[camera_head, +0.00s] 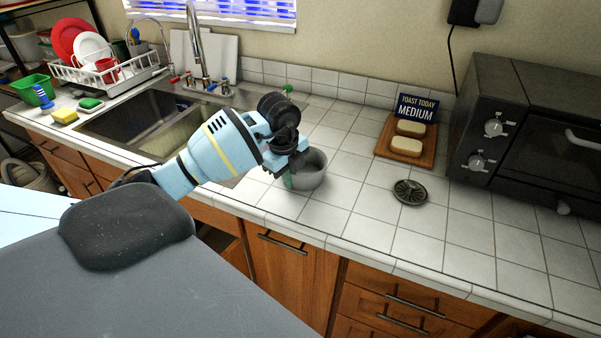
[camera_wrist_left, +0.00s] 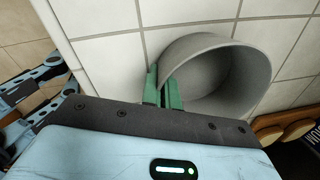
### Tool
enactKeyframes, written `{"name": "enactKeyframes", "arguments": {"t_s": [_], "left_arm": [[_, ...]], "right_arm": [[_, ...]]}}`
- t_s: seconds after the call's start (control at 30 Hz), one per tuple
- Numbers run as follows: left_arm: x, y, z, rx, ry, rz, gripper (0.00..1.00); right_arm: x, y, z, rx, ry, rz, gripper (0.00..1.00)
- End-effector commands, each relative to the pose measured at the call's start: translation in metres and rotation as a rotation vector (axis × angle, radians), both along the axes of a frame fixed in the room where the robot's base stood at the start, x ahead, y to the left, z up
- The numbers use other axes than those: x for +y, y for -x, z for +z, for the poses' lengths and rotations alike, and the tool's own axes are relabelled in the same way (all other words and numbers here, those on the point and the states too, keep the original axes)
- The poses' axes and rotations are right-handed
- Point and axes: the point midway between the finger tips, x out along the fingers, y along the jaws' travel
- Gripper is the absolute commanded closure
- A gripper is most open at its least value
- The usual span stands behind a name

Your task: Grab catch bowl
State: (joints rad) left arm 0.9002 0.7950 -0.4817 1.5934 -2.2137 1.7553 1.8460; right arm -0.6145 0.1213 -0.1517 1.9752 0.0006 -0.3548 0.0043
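The catch bowl (camera_head: 312,171) is a plain grey round bowl at the tiled counter's front part, right of the sink. It looks empty in the left wrist view (camera_wrist_left: 245,75). My left gripper (camera_head: 289,180) is at the bowl's left side, pointing down. In the left wrist view its green fingers (camera_wrist_left: 163,90) are close together with the bowl's near wall between them, one outside and one inside. They look shut on the rim. Whether the bowl's base touches the counter is hard to tell.
A dark round drain strainer (camera_head: 410,192) lies right of the bowl. Behind it are a wooden board (camera_head: 427,157) with bread pieces, a "MEDIUM" sign (camera_head: 416,108) and a black toaster oven (camera_head: 535,130). The sink (camera_head: 150,112) is at left. Counter tiles around the bowl's right are clear.

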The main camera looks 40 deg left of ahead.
Motion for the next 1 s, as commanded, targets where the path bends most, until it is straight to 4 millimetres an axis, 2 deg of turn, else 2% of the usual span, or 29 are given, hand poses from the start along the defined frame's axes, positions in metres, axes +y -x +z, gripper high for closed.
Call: {"name": "enactKeyframes", "arguments": {"t_s": [0.27, 0.53, 0.77, 1.0], "left_arm": [[0.000, -0.001, 0.008, -0.002, -0.001, 0.000, 1.00], [0.000, 0.000, 0.038, -0.002, -0.002, -0.001, 1.00], [-0.023, 0.033, 0.040, -0.001, -0.002, -0.004, 1.00], [-0.054, 0.078, 0.044, 0.000, -0.001, -0.006, 1.00]], "right_arm": [[-0.001, 0.000, -0.001, 0.001, 0.003, 0.003, 0.64], [0.000, 0.002, -0.003, 0.007, -0.001, 0.000, 0.64], [0.003, -0.002, 0.002, -0.004, -0.007, -0.008, 0.64], [0.003, -0.004, 0.004, -0.009, -0.007, -0.009, 0.64]]}}
